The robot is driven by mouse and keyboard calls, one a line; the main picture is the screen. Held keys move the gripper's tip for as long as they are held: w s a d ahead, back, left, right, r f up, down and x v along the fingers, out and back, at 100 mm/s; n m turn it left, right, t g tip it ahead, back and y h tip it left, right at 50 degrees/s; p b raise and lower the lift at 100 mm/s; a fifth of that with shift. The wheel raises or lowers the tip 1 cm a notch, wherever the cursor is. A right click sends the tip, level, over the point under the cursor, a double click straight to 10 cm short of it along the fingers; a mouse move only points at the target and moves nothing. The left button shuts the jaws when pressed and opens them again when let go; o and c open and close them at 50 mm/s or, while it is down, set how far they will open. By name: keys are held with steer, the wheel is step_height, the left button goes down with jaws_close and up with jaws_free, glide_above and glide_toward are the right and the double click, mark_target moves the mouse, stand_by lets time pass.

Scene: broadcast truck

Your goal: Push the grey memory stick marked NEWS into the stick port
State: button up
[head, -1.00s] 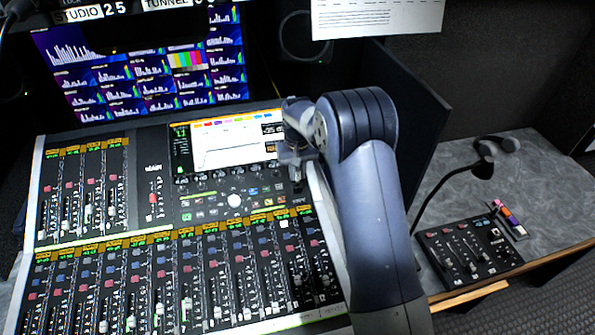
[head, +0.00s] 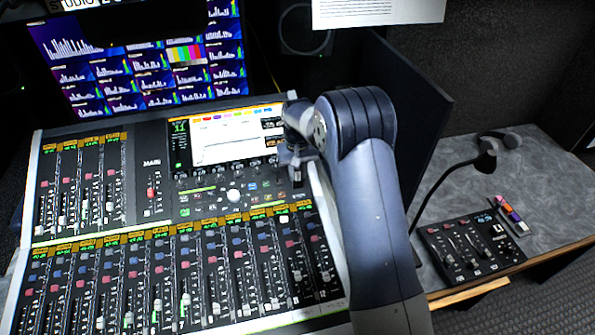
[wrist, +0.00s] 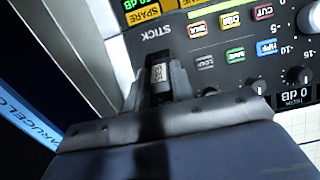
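The grey memory stick (wrist: 158,73) shows in the wrist view as a small grey piece with a pale mark, between my fingertips. Its lettering is too small to read. My gripper (wrist: 159,80) appears shut on it, with one finger along each side. The stick is by the STICK label (wrist: 152,33) on the dark console panel. The port opening is hidden by the stick and fingers, so how deep the stick sits cannot be told. In the head view my gripper (head: 297,168) is at the console's upper right, beside the screen; the stick cannot be made out there.
The mixing console (head: 155,215) has many faders and a lit screen (head: 232,138). Coloured buttons and knobs (wrist: 284,88) lie just right of the port. A dark monitor (head: 415,100) stands behind my arm. A small control box (head: 470,248) and a gooseneck microphone (head: 484,163) are on the right desk.

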mark_target(298, 170)
steer(key=o, duration=0.4)
steer(key=shift+r, duration=0.15)
step_height(298, 170, up, 11)
steer(key=shift+f+b, duration=0.2)
steer(key=shift+b, duration=0.65)
step_height(298, 170, down, 11)
steer(key=shift+r+p, duration=0.2)
steer(key=shift+p, duration=0.7)
steer(key=shift+r, duration=0.25)
